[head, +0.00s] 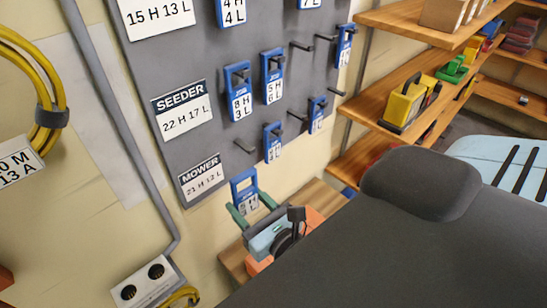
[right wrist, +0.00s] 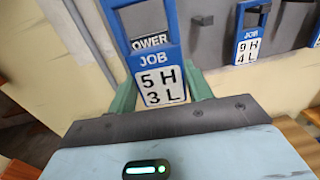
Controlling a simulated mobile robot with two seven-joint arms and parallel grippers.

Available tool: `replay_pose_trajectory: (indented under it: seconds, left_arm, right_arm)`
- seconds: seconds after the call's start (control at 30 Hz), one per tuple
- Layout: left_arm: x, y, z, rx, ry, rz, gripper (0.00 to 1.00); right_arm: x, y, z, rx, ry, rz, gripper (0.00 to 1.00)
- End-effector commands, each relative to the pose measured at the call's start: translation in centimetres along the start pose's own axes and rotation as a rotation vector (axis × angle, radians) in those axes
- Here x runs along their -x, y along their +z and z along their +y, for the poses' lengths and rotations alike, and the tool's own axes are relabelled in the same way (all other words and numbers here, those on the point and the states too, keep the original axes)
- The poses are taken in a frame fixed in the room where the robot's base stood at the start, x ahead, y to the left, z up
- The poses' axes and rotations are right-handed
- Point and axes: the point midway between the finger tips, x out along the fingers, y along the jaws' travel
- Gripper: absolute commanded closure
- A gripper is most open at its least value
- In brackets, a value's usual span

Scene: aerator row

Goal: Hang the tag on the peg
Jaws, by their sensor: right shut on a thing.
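The blue tag (head: 242,187) with a white card is between the green fingers of my right gripper (head: 250,206), just below and right of the MOWER sign (head: 203,178). In the right wrist view the tag (right wrist: 160,62) reads JOB, 5 H, 3 L. Its open upper frame stands upright, with part of the MOWER sign showing through it. The right gripper (right wrist: 162,90) is shut on its sides. A bare dark peg (head: 243,146) sticks out of the board above the held tag, left of a hung tag (head: 272,142). My left gripper is not in view.
The grey board (head: 215,55) carries several other blue tags and bare pegs (head: 300,46). The SEEDER sign (head: 182,108) is above the MOWER sign. Wooden shelves (head: 400,30) stand at the right. A grey conduit (head: 110,100) and yellow cable (head: 55,90) are at the left.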

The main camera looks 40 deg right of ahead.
Motion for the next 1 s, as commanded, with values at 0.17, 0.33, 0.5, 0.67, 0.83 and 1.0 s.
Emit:
replay_pose_trajectory:
  seconds: [0.17, 0.33, 0.5, 0.67, 0.83, 1.0]
  left_arm:
    - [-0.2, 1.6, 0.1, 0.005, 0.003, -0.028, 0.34]
    - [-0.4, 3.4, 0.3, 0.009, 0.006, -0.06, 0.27]
    - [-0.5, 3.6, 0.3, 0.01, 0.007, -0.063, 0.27]
    - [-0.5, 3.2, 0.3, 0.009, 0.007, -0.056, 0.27]
    - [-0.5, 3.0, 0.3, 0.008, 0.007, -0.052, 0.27]
    - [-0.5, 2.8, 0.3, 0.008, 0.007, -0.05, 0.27]
  right_arm:
    - [0.1, -1.7, -3.1, 0.011, -0.024, 0.015, 0.68]
    - [0.2, -2.9, -7.4, 0.009, -0.053, 0.016, 0.68]
    - [0.1, -2.7, -9.1, 0.003, -0.062, 0.006, 0.68]
    - [0.0, -2.5, -9.1, 0.001, -0.062, 0.003, 0.68]
    - [-0.4, -2.5, -9.0, 0.0, -0.062, 0.002, 0.68]
    - [-1.3, -2.5, -8.9, 0.001, -0.062, 0.001, 0.68]
